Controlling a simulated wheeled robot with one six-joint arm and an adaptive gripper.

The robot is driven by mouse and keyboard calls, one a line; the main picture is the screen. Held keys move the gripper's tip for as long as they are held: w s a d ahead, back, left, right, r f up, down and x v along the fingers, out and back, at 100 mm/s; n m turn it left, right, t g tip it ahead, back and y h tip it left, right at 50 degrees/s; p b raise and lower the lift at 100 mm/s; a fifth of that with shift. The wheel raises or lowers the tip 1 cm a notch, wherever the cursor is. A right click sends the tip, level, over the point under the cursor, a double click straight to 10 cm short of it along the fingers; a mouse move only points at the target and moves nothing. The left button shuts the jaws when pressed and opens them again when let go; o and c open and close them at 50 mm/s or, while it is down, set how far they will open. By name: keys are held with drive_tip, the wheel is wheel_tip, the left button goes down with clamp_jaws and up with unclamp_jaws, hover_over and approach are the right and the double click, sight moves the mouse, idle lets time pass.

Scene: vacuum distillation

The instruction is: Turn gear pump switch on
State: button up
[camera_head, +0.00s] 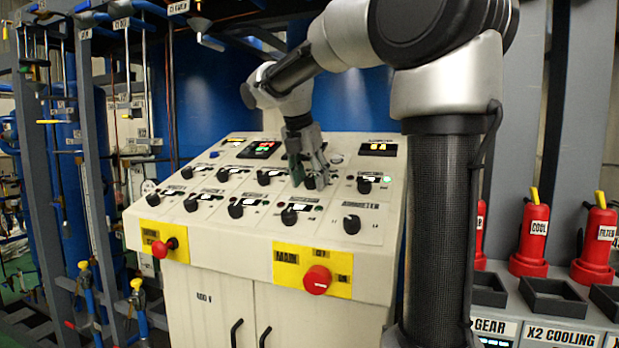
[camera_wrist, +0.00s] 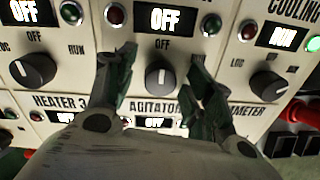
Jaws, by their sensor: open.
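On the sloped panel of the control cabinet (camera_head: 208,258), my open gripper (camera_head: 308,172) is at a black rotary switch in the upper row. In the wrist view that switch (camera_wrist: 160,78) lies between the two fingertips of my gripper (camera_wrist: 160,62), with a gap on each side. The lit display (camera_wrist: 164,19) above it reads OFF. Its name label is cut off at the top edge, so I cannot read whether it is the gear pump switch. A green lamp (camera_wrist: 211,25) to the right of the display looks dark.
A left neighbouring switch (camera_wrist: 33,71) shows OFF. The right one (camera_wrist: 270,85), labelled cooling, shows RUN with a lit green lamp. A red stop button (camera_head: 317,280) sits on the cabinet front. Red extinguisher-like bodies (camera_head: 532,240) stand at the right.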

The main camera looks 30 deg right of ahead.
drive_tip(key=c, duration=1)
drive_tip(key=shift+m, duration=0.3)
drive_tip(key=m, duration=1.1)
drive_tip(key=shift+s+y, duration=0.1)
drive_tip(key=shift+y, duration=0.2)
drive_tip(key=shift+m, duration=0.3)
drive_tip(key=o, duration=1)
